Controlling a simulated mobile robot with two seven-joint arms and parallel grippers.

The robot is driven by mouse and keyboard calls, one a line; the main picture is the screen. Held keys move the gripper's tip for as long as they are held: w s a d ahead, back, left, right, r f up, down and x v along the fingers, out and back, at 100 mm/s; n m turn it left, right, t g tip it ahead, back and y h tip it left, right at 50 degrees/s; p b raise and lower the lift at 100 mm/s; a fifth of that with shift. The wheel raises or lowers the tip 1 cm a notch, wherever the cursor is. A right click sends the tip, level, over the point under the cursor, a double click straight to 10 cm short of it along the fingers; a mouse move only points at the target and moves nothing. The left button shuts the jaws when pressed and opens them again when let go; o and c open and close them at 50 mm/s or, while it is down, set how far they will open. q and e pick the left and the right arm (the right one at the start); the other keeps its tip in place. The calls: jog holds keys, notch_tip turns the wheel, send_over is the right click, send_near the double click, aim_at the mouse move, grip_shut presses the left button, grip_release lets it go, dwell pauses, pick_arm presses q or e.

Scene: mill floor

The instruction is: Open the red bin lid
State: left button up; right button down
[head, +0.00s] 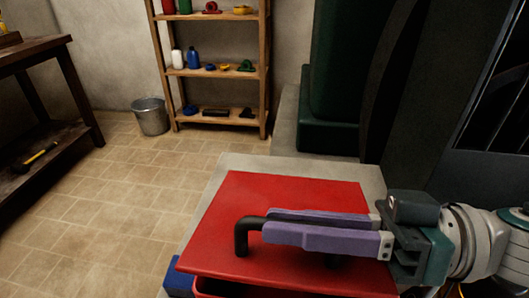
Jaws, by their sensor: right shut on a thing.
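The red bin lid (215,248) lies across the lower middle of the head view, its flat top facing up. A black bar handle (241,238) stands on it. My right gripper (267,222) comes in from the right, with its long purple fingers shut on the handle, one on each side. The handle's left end shows past the fingertips; most of its bar is hidden between them. A strip of the red bin (225,290) shows under the lid's near edge. My left gripper is not in view.
A pale surface (235,162) borders the lid at the back. Something blue (178,279) sits at the lid's near left corner. Dark green machinery (335,90) stands behind. A metal bucket (151,117), a wooden shelf (214,119) and a dark table (30,48) stand farther off; tiled floor between is clear.

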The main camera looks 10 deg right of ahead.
jog(key=r, duration=0.1)
jog(key=w+r+m+p, duration=0.2)
jog(key=shift+d+r, duration=0.2)
jog(key=shift+d, duration=0.1)
jog(key=shift+w+d+r+m+p, duration=0.25)
jog(key=shift+w+r+m+p, duration=0.45)
jog(key=shift+m+p, duration=0.15)
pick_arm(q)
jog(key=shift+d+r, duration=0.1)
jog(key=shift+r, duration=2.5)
pick_arm(e)
jog(key=shift+w+d+r+m, duration=0.1)
jog(key=shift+w+r+m, duration=0.25)
jog(key=shift+m, duration=0.1)
jog(key=c, duration=0.8)
grip_release()
jog(key=shift+f, duration=0.1)
jog(key=shift+c, duration=0.2)
